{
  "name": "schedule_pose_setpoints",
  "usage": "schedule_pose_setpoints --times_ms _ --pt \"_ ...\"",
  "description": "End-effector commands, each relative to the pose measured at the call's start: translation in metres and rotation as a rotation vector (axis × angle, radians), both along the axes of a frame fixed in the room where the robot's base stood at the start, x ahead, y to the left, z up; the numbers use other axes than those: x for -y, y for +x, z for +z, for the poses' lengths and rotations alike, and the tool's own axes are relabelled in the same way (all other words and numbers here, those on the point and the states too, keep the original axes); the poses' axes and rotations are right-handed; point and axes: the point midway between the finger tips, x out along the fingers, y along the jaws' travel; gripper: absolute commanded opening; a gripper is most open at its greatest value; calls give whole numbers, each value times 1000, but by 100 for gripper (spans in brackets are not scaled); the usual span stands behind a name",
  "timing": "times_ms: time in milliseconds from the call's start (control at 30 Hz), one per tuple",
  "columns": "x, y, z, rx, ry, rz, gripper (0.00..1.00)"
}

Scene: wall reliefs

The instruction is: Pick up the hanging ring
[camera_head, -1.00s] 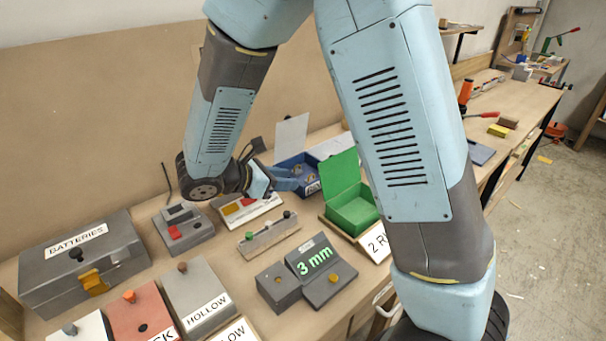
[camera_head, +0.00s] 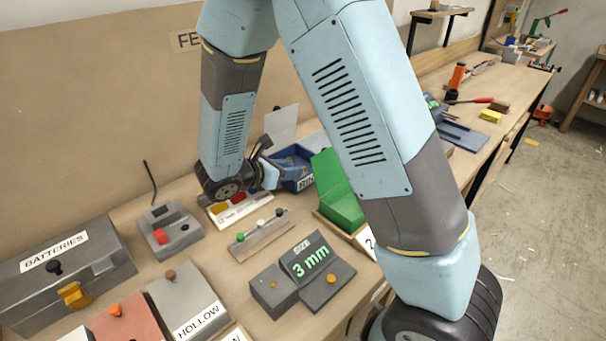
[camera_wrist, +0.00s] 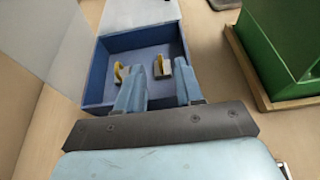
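In the wrist view, the box (camera_wrist: 96,82) holds two small pale pieces with yellow curved parts, one on the left (camera_wrist: 121,72) and one on the right (camera_wrist: 162,67). I cannot tell whether either is the hanging ring, and no ring is clearly seen hanging. My gripper (camera_wrist: 160,72) is open, its two pale blue fingers apart and reaching over the near side of the box. In the head view, my gripper (camera_head: 290,168) is beside the box, partly hidden.
A green open box (camera_head: 340,208) stands right of the blue box. A white tray with coloured pieces (camera_head: 228,212) lies below my wrist. A grey "3 mm" block (camera_head: 325,285), a batteries case (camera_head: 60,275) and a grey "HOLLOW" box (camera_head: 185,300) fill the front.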

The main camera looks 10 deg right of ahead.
Motion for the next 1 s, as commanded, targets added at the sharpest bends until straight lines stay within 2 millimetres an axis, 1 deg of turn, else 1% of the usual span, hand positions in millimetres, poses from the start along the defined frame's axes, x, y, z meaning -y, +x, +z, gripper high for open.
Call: schedule_pose_setpoints --times_ms 300,400,700,1000 --pt "29 21 -15 -1 -2 -2 37" --pt "36 25 -18 -1 -1 -3 37" --pt "39 28 -19 0 -1 -1 37" --pt "39 27 -19 0 0 -1 8"
